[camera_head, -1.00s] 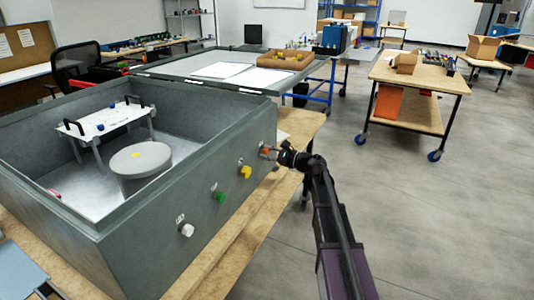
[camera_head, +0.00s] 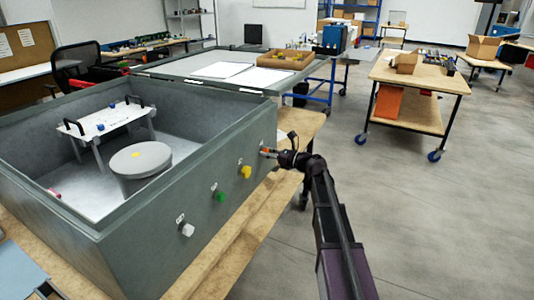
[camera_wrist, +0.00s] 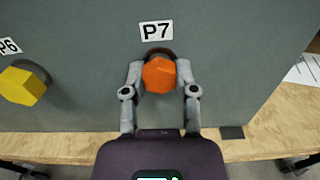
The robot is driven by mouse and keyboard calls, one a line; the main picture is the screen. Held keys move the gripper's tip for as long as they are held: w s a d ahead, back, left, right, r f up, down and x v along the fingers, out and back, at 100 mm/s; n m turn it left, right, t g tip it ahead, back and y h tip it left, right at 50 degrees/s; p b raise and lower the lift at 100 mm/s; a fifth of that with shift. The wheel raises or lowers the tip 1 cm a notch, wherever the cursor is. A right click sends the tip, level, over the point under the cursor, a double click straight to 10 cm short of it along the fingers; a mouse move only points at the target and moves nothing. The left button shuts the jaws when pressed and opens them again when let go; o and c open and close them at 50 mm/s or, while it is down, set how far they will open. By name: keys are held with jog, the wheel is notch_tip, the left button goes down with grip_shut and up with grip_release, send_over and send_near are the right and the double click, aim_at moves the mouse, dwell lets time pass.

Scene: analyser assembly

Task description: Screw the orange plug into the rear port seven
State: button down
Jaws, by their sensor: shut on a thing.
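The orange plug (camera_wrist: 158,75) is a hexagonal head at the port marked P7 (camera_wrist: 156,30) on the grey wall of the analyser box (camera_head: 150,215). My gripper (camera_wrist: 160,78) is shut on the plug, with one finger on each side of it. The plug covers the port opening, so I cannot tell how deep it sits. In the head view the orange plug (camera_head: 265,151) shows small at the wall, with my gripper (camera_head: 270,153) reaching it from the right.
A yellow plug (camera_wrist: 22,86) sits left of it at P6. A green plug (camera_head: 219,196) and a white plug (camera_head: 187,230) are farther along the same wall. The wooden bench edge (camera_wrist: 60,147) runs below.

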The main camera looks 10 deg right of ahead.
jog(key=shift+m, duration=0.4)
jog(key=shift+m, duration=0.3)
jog(key=m, duration=0.4)
jog(key=shift+c, duration=1.4)
grip_release()
jog(key=shift+m, duration=0.3)
jog(key=shift+s, duration=0.1)
jog(key=v, duration=0.7)
